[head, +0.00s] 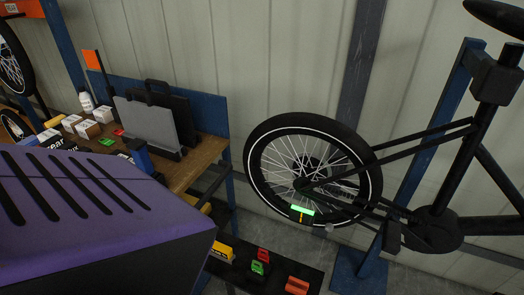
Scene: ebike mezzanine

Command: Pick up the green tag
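Three green things show in the head view, and I cannot tell for sure which is the green tag. A small green piece (258,268) is on the low dark surface at the bottom, beside a red piece (263,255). Another small flat green piece (106,142) lies on the wooden workbench (205,150) at the left. A bright green strip (302,210) shows at the lower part of the bike's rear wheel (268,135). Neither of my grippers is in view.
A large purple slotted body (95,215) fills the lower left and hides part of the bench. The bench holds small boxes (88,129), a white bottle (86,101) and a grey case (147,125). Yellow (221,251) and orange (297,286) pieces are on the low surface. A blue stand (358,270) is at right.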

